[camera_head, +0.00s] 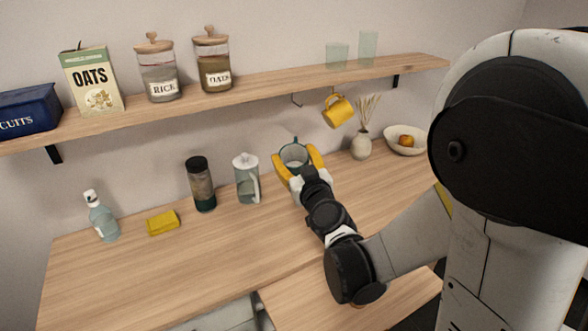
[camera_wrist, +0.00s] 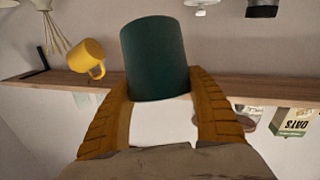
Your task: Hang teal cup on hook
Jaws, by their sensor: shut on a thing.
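The teal cup (camera_head: 294,155) is held above the counter in the head view, with its opening facing the camera and its handle at the top. In the wrist view the cup's dark teal side (camera_wrist: 155,60) fills the upper middle. My gripper (camera_head: 299,166) is shut on the cup, with yellow fingers on both sides; they also show in the wrist view (camera_wrist: 160,100). An empty hook (camera_head: 296,101) hangs under the shelf, above the cup. A yellow cup (camera_head: 338,111) hangs on a hook to its right.
The wooden shelf (camera_head: 270,83) bears jars, boxes and glasses. On the counter (camera_head: 200,258) stand a glass pitcher (camera_head: 246,180), a dark-lidded jar (camera_head: 201,185), a bottle (camera_head: 102,217) and a yellow sponge (camera_head: 163,223). A vase (camera_head: 361,147) and a fruit bowl (camera_head: 404,146) are at right.

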